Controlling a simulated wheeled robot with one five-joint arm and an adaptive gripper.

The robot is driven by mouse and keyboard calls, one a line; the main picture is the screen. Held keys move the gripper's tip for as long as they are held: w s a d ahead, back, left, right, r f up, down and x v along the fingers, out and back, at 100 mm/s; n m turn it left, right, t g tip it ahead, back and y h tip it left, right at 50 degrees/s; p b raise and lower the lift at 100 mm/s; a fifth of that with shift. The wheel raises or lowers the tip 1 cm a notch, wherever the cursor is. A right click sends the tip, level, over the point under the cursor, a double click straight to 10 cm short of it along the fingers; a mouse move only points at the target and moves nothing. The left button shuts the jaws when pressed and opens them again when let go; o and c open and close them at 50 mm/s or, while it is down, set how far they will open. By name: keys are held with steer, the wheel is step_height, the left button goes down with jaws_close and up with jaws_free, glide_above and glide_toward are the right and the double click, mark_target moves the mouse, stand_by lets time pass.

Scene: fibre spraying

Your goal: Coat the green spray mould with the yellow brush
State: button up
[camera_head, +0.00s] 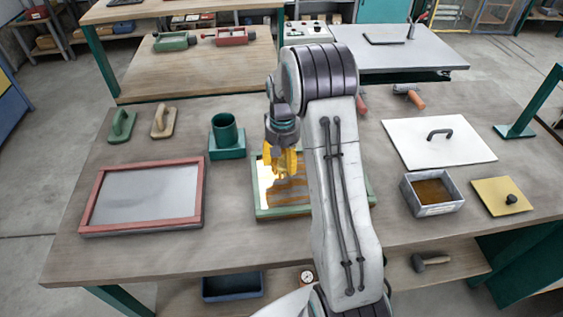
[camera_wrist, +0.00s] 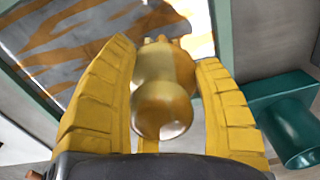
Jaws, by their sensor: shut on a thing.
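The green spray mould (camera_head: 262,213) lies on the table in front of me, a green frame around a grey panel with orange-brown streaks and a bright glare patch. My arm hides its right part. Its streaked panel also shows at the top of the wrist view (camera_wrist: 75,42). My yellow gripper (camera_head: 284,172) is over the mould's left-middle part. In the wrist view its two fingers close around the rounded yellow brush handle (camera_wrist: 162,108). The bristles are hidden, so I cannot tell whether they touch the panel.
A green cup holder (camera_head: 226,148) stands just left of the mould, behind it. A red-framed panel (camera_head: 88,205) lies at left, with two hand floats behind. At right are a white board (camera_head: 450,150), a tray of brown contents (camera_head: 408,195) and a yellow plate (camera_head: 490,190).

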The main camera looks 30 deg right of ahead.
steer(key=shift+r+p, duration=1.15)
steer(key=shift+r, duration=1.05)
